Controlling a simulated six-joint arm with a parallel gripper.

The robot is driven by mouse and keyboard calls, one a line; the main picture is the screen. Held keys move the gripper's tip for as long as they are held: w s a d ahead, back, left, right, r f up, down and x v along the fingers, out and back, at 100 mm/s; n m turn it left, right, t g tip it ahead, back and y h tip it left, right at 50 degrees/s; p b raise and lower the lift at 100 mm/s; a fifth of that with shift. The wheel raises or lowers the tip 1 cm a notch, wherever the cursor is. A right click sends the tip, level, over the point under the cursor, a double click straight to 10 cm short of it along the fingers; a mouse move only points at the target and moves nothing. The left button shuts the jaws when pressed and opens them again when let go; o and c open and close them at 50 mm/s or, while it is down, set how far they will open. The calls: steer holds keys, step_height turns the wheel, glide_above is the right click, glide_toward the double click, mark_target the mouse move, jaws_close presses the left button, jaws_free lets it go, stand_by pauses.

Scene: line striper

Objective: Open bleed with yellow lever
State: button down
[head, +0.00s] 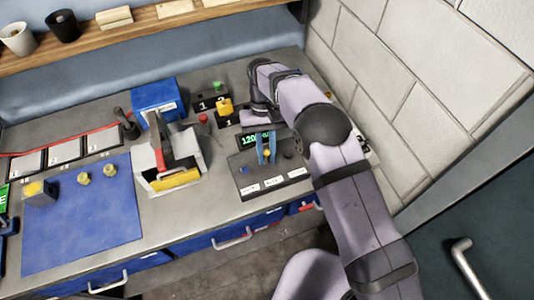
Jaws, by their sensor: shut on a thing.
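A dark control box (246,188) with a lit green display (249,140) stands on the grey bench, right of centre. My gripper (266,154) has blue fingers and reaches down over the middle of this box. It is shut on a small yellow piece, which looks like the yellow lever (267,153); the fingers hide most of it. My arm covers the area right of the box.
A grey machine (188,146) with a red handle and yellow front strip stands left of the box. A blue mat (85,220) holds several yellow parts. A block wall (400,80) rises at right.

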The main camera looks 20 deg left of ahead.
steer(key=shift+a, duration=0.1)
steer(key=c, duration=1.9)
jaws_free()
steer(key=shift+o, duration=0.2)
steer(key=shift+w+r, duration=0.1)
steer(key=shift+r, duration=0.05)
steer(key=b+v, duration=0.2)
steer(key=v, duration=0.5)
